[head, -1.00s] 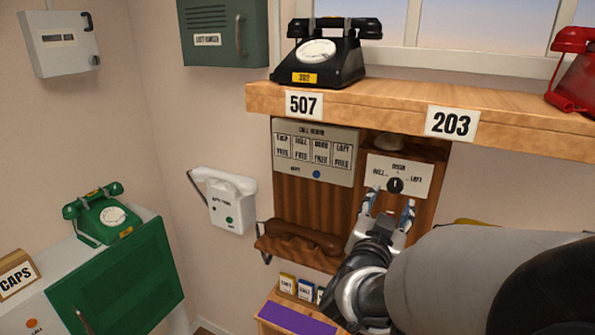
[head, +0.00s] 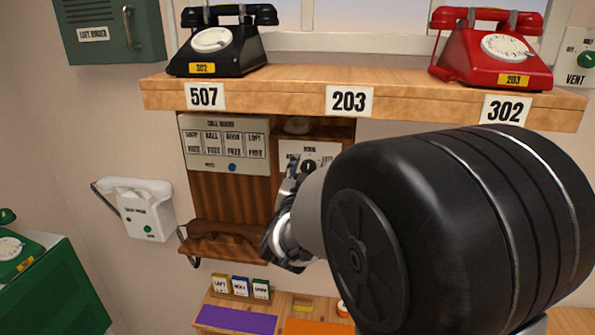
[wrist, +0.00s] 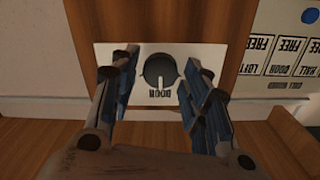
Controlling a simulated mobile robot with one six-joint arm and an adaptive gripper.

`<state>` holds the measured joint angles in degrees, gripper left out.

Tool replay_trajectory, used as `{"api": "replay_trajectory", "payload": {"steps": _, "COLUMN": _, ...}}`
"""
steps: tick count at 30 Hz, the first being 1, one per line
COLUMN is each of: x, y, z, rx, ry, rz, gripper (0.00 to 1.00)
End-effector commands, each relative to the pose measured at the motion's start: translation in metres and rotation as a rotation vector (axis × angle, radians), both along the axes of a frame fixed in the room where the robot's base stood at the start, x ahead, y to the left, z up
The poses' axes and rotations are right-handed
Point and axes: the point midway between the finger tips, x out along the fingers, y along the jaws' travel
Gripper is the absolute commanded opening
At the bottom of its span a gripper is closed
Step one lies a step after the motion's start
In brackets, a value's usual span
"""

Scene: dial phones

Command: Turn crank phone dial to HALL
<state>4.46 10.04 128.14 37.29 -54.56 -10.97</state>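The dial is a round black knob (head: 308,166) on a white plate (head: 290,148) on the brown wooden crank phone. In the upside-down wrist view the knob (wrist: 159,71) has a white pointer line aimed at the label printed along the plate's upper edge. HALL cannot be read on the plate now; my arm covers part of it in the head view. My gripper (wrist: 157,75) is open, with one finger on each side of the knob and visible gaps between. In the head view my gripper (head: 293,181) is at the plate, partly hidden by my arm.
A call board (head: 224,144) is left of the dial, above a brown handset (head: 225,232). A wooden shelf (head: 290,91) with a black phone (head: 222,42) and red phone (head: 493,50) juts out above. Small labelled boxes (head: 240,286) sit below. A white phone (head: 139,206) hangs left.

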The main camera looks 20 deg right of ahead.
Motion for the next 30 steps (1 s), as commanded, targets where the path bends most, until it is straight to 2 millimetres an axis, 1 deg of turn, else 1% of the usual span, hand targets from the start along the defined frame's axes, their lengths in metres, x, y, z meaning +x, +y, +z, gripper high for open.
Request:
{"api": "replay_trajectory", "payload": {"steps": 1, "x": -0.0001, "y": 0.0001, "z": 0.0000, "rx": 0.000, "ry": 0.000, "rz": 0.000, "gripper": 0.37}}
{"api": "replay_trajectory", "payload": {"steps": 2, "x": -0.0002, "y": 0.0001, "z": 0.0000, "rx": 0.000, "ry": 0.000, "rz": 0.000, "gripper": 0.35}}
{"api": "replay_trajectory", "payload": {"steps": 12, "x": -0.0002, "y": 0.0001, "z": 0.0000, "rx": 0.000, "ry": 0.000, "rz": 0.000, "gripper": 0.12}}
{"api": "replay_trajectory", "payload": {"steps": 15, "x": -0.0002, "y": 0.0001, "z": 0.0000, "rx": 0.000, "ry": 0.000, "rz": 0.000, "gripper": 0.07}}
{"api": "replay_trajectory", "payload": {"steps": 23, "x": -0.0001, "y": 0.0002, "z": 0.0001, "rx": -0.023, "ry": 0.017, "rz": 0.000, "gripper": 0.07}}
{"api": "replay_trajectory", "payload": {"steps": 30, "x": 0.0000, "y": 0.0005, "z": 0.0002, "rx": -0.127, "ry": 0.088, "rz": 0.000, "gripper": 0.07}}
